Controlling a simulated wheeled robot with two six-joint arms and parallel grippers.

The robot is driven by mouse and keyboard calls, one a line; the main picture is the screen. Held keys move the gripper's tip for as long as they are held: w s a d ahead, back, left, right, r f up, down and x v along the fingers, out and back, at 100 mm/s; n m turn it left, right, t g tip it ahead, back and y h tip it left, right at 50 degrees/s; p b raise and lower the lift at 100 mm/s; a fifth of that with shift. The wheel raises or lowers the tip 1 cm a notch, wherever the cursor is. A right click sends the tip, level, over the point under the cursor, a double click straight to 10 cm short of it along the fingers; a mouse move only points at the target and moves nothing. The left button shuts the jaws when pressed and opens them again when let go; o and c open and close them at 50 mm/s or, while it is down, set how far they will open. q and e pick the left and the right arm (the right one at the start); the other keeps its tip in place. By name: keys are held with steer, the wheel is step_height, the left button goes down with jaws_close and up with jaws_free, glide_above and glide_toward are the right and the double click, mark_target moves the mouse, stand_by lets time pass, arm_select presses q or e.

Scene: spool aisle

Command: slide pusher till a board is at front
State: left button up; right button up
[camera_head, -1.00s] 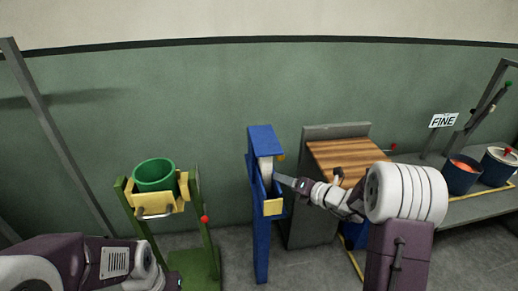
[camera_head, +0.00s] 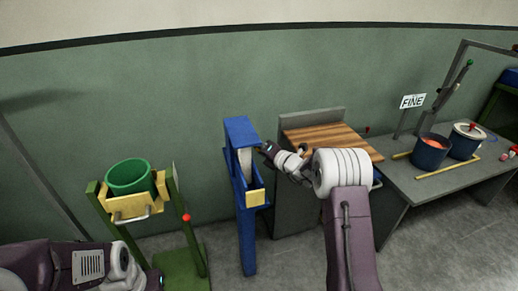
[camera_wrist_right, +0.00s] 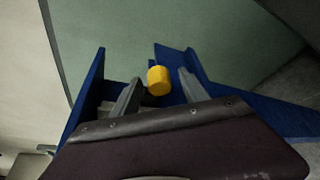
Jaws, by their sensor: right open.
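A blue upright stand (camera_head: 240,185) with a tall slot is in the middle of the head view. A pale white piece (camera_head: 246,162) shows inside its slot; I cannot tell if it is a board. A yellow block (camera_head: 257,198) is on the stand's lower front. In the right wrist view, a round yellow knob (camera_wrist_right: 159,80) is by the blue frame, between the open fingers of my right gripper (camera_wrist_right: 160,92). This gripper (camera_head: 263,149) is at the stand's upper right side; its fingertips are hard to see there. My left gripper (camera_head: 158,281) is low at left, its fingers hidden.
A green bucket (camera_head: 131,176) sits on a green and yellow stand (camera_head: 185,255) at left. A wooden-topped grey bench (camera_head: 325,139) is right of the blue stand.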

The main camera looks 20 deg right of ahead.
jaws_close()
stand_by(1.4)
